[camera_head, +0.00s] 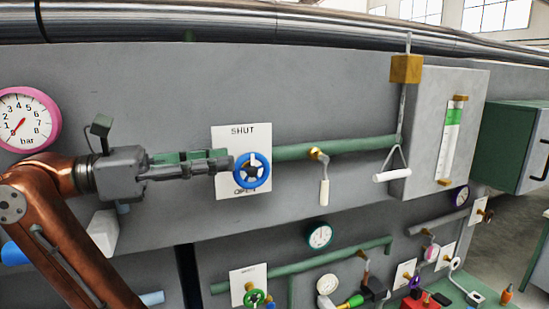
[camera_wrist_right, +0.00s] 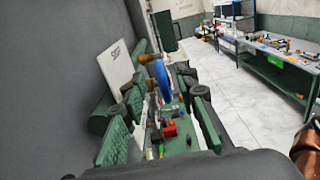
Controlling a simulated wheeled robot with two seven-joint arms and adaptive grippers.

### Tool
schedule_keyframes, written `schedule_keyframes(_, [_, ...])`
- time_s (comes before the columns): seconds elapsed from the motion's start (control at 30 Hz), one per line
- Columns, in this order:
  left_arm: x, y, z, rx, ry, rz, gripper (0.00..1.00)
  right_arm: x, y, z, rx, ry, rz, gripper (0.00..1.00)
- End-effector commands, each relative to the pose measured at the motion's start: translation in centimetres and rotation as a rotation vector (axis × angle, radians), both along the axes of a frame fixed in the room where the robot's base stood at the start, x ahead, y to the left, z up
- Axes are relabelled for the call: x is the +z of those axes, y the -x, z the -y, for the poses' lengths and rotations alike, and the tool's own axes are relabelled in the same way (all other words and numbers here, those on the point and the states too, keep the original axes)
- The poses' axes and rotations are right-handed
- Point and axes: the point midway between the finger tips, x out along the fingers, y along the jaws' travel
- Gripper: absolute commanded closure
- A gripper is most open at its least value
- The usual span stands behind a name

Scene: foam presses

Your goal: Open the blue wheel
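The blue wheel (camera_head: 265,171) is mounted on a white plate (camera_head: 230,139) marked SHUT above and OPEN below. A white mark on the wheel is near its top, toward SHUT. My right gripper (camera_head: 226,161) reaches in from the left, its fingertips at the wheel's left edge. In the right wrist view the wheel (camera_wrist_right: 161,78) is nearly edge-on, in the gap between the spread fingers of the gripper (camera_wrist_right: 168,98), near their tips. The gripper is open; I cannot tell whether it touches the wheel. My left gripper is not in view.
A green pipe (camera_head: 290,151) runs right from the wheel. A white-handled lever (camera_head: 324,190) and a hanging pull handle (camera_head: 391,177) are to its right. A pink gauge (camera_head: 27,121) is at the left. A green wheel (camera_head: 254,298) is below.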

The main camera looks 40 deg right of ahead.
Motion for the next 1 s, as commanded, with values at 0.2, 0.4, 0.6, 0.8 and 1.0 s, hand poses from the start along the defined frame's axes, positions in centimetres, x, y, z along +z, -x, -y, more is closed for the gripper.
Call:
schedule_keyframes(0.2, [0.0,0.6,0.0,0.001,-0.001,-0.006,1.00,-0.1,0.3,1.4,-0.001,-0.001,0.000,0.72])
schedule_keyframes(0.4, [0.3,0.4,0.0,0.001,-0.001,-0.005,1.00,-0.1,1.1,4.9,0.000,-0.001,0.002,0.72])
schedule_keyframes(0.6, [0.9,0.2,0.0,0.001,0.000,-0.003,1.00,0.0,2.0,8.6,0.001,0.000,0.002,0.72])
schedule_keyframes(0.8, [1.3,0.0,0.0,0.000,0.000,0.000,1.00,0.0,2.5,10.8,0.003,0.000,0.000,0.72])
schedule_keyframes(1.0, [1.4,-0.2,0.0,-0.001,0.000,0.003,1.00,-0.1,2.7,11.5,0.003,0.000,0.000,0.72])
